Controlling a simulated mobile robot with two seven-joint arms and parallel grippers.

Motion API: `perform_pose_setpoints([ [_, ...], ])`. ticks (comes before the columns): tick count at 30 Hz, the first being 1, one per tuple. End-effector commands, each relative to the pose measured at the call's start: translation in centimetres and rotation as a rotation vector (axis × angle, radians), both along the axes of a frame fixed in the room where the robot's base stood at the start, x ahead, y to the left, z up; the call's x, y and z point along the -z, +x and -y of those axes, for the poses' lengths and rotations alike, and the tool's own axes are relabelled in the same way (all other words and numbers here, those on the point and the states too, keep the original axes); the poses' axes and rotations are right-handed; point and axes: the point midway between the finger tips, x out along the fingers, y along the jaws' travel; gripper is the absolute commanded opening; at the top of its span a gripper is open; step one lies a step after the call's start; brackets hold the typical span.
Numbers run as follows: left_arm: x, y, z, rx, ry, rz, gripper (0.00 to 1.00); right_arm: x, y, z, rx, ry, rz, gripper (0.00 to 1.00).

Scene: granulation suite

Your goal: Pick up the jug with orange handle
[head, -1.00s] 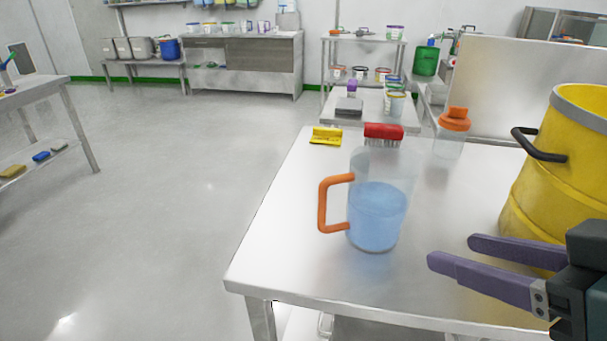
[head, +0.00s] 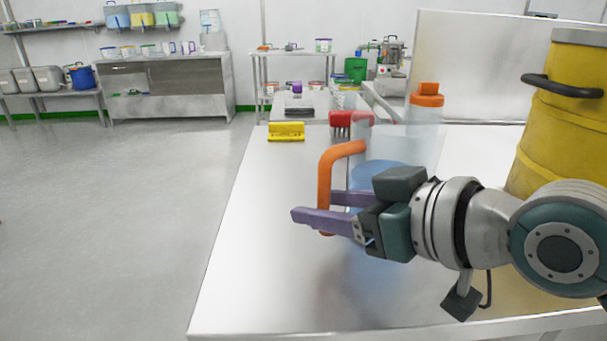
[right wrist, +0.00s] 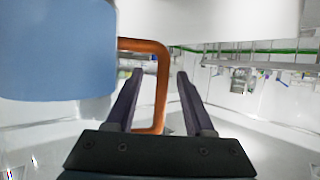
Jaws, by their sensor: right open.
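The clear jug with blue liquid (head: 372,174) stands upright on the steel table, its orange handle (head: 326,180) facing left. My right gripper (head: 312,205) is open in front of the jug, its purple fingers pointing left. The near finger crosses in front of the handle's lower part; the gripper body hides much of the jug. In the right wrist view, the orange handle (right wrist: 161,85) shows between the two open fingers (right wrist: 158,85), with the blue liquid (right wrist: 55,50) at the left. I cannot tell whether the fingers touch the handle. My left gripper is not in view.
A clear bottle with an orange cap (head: 426,100) stands behind the jug. A red brush (head: 340,119) and a yellow scraper (head: 286,131) lie toward the table's far edge. A yellow drum (head: 562,120) stands at the right. The table (head: 260,270) is clear at front left.

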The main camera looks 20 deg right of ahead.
Motion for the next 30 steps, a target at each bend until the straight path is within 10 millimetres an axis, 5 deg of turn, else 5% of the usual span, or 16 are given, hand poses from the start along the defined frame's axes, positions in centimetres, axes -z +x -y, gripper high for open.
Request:
perform_pose_setpoints([
  [7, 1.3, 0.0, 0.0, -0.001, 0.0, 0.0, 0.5, 2.0, 2.6, -1.4, 0.001, 0.0, 0.002, 0.53],
  [15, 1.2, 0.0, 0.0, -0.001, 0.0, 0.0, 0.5, 2.0, 2.9, -1.5, 0.0, -0.001, 0.0, 0.53],
  [30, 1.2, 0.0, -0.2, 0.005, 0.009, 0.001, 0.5, 2.0, 2.8, -1.4, 0.001, -0.001, 0.001, 0.0],
])
